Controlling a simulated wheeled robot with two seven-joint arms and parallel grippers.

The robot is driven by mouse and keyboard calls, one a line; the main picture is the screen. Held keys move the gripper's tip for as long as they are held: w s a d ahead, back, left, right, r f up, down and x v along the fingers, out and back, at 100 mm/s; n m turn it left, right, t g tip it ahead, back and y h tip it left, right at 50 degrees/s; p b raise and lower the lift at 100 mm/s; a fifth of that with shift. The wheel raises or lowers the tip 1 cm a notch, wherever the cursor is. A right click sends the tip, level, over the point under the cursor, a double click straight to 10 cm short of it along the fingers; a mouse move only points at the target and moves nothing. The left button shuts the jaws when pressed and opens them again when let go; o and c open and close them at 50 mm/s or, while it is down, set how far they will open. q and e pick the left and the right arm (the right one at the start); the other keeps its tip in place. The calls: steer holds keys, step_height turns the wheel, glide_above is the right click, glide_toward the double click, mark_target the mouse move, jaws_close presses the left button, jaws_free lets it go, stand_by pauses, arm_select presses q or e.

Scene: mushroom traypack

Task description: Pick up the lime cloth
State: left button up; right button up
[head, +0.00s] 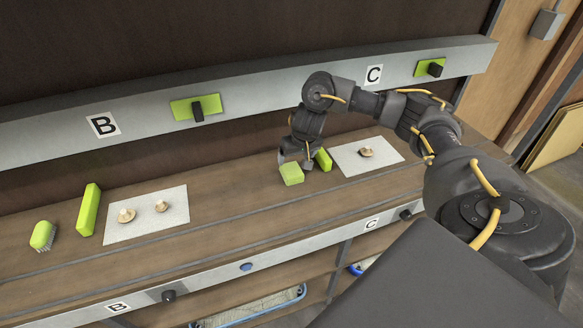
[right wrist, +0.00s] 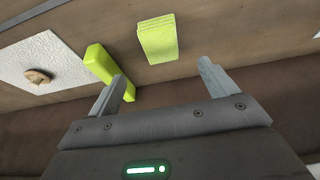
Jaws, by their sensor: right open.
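The lime cloth (head: 291,174) is a small folded block lying on the wooden bench near the C station. It also shows in the right wrist view (right wrist: 158,39), just beyond the space between my fingertips. My right gripper (head: 296,161) is open and empty, directly behind the cloth in the head view. In the right wrist view its two fingers (right wrist: 160,82) are spread wide and apart from the cloth. A lime bar (head: 323,159) lies close by; the left finger overlaps its near end in the right wrist view (right wrist: 97,63). My left gripper is out of view.
A white mat (head: 384,163) with a mushroom (head: 366,152) lies right of the bar. Farther left are another white mat (head: 120,229) with two mushrooms, a lime bar (head: 88,210) and a lime brush (head: 42,235). A grey rail (head: 260,92) runs behind. The bench between stations is clear.

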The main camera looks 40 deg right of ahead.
steer(key=b, duration=0.3)
glide_above(291, 171)
steer(key=s, duration=0.3)
steer(key=f, duration=0.4)
steer(key=shift+w+a+f, duration=0.2)
steer(key=shift+a+f, duration=0.05)
steer(key=shift+f, duration=0.15)
steer(key=shift+w+d+f, duration=0.15)
steer(key=shift+w+f, duration=0.1)
steer(key=shift+f, duration=0.05)
steer(key=shift+f+b, duration=0.3)
steer(key=b+x, duration=0.1)
steer(key=x, duration=0.1)
steer(key=b+x, duration=0.1)
steer(key=shift+w+f, duration=0.15)
steer(key=shift+f, duration=0.2)
steer(key=shift+w+f, duration=0.25)
steer(key=shift+f, duration=0.15)
steer(key=shift+r, duration=0.1)
